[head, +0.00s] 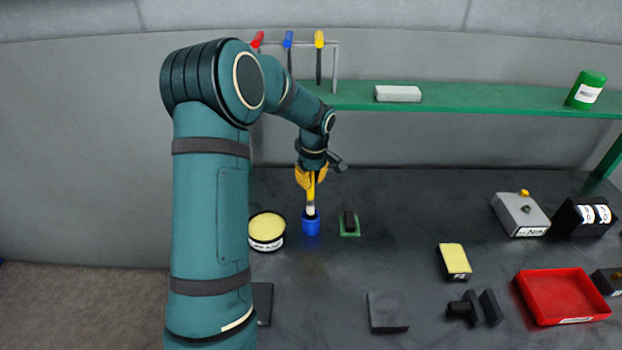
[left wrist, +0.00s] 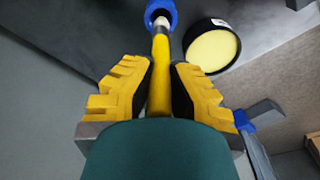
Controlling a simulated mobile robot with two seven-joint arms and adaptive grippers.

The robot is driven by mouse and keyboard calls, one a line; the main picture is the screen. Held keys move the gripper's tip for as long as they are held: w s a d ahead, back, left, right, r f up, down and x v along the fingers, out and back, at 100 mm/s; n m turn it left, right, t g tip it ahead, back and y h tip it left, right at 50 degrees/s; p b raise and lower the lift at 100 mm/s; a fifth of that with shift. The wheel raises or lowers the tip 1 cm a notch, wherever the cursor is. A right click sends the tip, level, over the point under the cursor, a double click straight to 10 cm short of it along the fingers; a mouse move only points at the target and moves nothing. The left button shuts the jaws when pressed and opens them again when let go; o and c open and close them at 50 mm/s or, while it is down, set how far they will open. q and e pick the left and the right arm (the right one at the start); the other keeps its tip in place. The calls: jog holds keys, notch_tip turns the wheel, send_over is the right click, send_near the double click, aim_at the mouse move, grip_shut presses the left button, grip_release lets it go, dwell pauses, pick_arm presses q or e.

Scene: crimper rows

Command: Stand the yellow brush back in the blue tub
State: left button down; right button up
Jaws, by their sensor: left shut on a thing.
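The yellow brush (head: 310,197) is upright over the blue tub (head: 311,225) on the dark bench. Its pale lower part reaches the tub's mouth; I cannot tell how deep it goes. My left gripper (head: 311,180) is shut on the brush's yellow handle from above. In the left wrist view the yellow handle (left wrist: 160,75) runs between the yellow fingers (left wrist: 160,88) towards the blue tub (left wrist: 160,10). My right gripper is not in view.
A round black tin with a yellow top (head: 267,228) stands just left of the tub. A small green-based block (head: 350,231) stands to its right. A green shelf (head: 460,97) runs behind. A red tray (head: 561,297) lies at the front right.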

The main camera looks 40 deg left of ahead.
aim_at(310, 204)
pick_arm(q)
jog(key=shift+f+b, duration=2.6)
jog(key=shift+f, duration=0.95)
jog(key=c, duration=1.1)
grip_release()
jog(key=shift+o, duration=0.2)
jog(key=shift+r, duration=0.1)
jog(key=r, duration=0.8)
jog(key=d+r, duration=0.1)
jog(key=r, duration=0.2)
jog(key=shift+s+d+r, duration=0.1)
jog(key=shift+s+r, duration=0.05)
jog(key=shift+r, duration=0.25)
jog(key=shift+f, duration=0.1)
